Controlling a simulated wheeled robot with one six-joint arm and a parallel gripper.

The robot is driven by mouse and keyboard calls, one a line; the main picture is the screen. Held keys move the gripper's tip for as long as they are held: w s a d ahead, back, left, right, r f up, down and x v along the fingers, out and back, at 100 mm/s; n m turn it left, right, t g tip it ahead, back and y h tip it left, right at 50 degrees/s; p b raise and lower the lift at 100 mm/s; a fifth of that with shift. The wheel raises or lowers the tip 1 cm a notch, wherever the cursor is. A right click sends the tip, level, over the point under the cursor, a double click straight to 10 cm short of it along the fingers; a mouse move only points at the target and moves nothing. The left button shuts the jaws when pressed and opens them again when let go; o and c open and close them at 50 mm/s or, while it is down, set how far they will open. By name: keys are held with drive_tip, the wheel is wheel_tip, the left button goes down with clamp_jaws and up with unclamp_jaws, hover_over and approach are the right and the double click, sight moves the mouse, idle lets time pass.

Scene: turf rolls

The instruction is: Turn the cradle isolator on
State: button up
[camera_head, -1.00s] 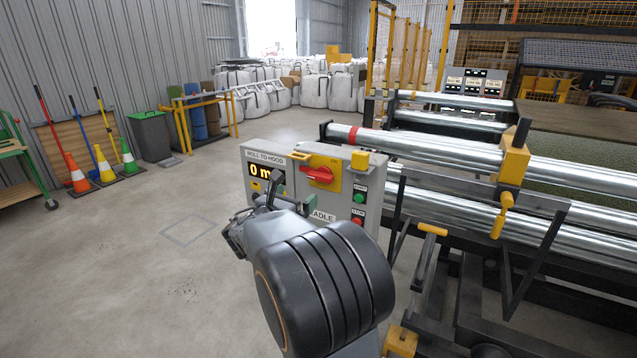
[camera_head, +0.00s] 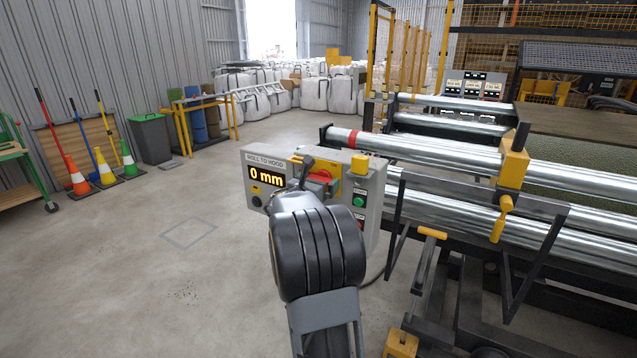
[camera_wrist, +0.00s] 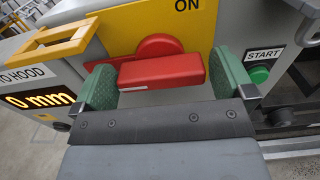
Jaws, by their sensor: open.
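The cradle isolator is a red rotary handle (camera_wrist: 162,70) on a yellow plate (camera_wrist: 120,27) marked ON, on the front of a grey control box (camera_head: 376,192). In the wrist view the handle's bar lies roughly crosswise between the two green finger pads of my gripper (camera_wrist: 166,84). My gripper is open, with a visible gap beside the right pad; the left pad is close to the bar's left end. In the head view the red handle (camera_head: 321,176) is partly hidden by my wrist. The ON mark sits above the handle.
A display (camera_head: 267,177) reading 0 mm is left of the isolator. A green START button (camera_wrist: 260,75) is close to the right pad. Metal rollers (camera_head: 430,152) and a dark frame stand to the right. Open floor (camera_head: 140,270) lies to the left.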

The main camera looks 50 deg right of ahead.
drive_tip(key=shift+c, duration=0.5)
drive_tip(key=c, duration=0.6)
drive_tip(key=shift+c, duration=0.2)
